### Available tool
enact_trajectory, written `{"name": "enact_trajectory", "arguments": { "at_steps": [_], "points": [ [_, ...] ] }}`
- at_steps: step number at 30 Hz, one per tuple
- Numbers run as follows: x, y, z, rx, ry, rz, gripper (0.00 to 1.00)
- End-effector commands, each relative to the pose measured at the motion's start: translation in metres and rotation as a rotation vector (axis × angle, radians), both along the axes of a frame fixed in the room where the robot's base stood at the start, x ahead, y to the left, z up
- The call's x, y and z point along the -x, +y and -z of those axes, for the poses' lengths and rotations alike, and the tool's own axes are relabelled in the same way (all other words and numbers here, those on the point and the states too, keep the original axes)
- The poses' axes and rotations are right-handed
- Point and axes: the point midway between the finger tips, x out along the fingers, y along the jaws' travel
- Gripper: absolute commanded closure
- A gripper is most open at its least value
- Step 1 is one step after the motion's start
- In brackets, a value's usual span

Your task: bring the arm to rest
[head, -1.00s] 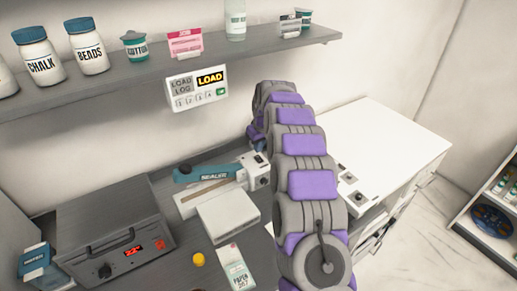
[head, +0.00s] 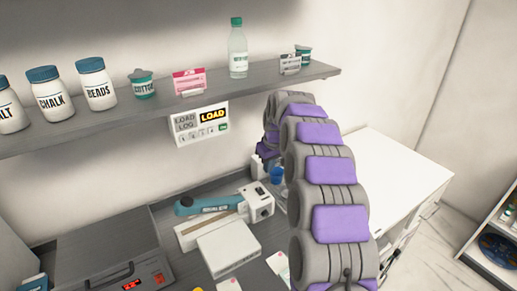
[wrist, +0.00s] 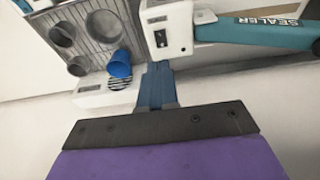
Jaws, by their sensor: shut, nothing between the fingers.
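My arm, grey with purple pads, rises through the right middle of the head view and bends away toward the wall. Its far end is mostly hidden behind its own links there. In the wrist view my gripper (wrist: 155,82) points away from the purple wrist, its blue fingers together with nothing between them. The fingertips are beside the white end of the sealer (wrist: 265,30) and to the right of a blue cup (wrist: 120,64). I cannot tell whether they touch anything.
The sealer (head: 215,205) and a white box (head: 228,250) are on the grey counter. A shelf (head: 150,112) with jars and a bottle (head: 237,50) runs above. A load display (head: 201,122) hangs below it. A white worktop (head: 395,175) at right looks clear.

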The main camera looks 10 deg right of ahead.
Motion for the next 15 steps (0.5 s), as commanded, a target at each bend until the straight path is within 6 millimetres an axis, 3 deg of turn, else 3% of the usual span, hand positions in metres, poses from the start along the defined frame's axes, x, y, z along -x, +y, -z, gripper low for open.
{"name": "enact_trajectory", "arguments": {
  "at_steps": [7, 15],
  "points": [
    [0.018, 0.005, -0.008, -0.007, 0.018, 0.006, 1.0],
    [0.085, 0.018, -0.034, -0.022, 0.075, 0.033, 1.0]
  ]
}}
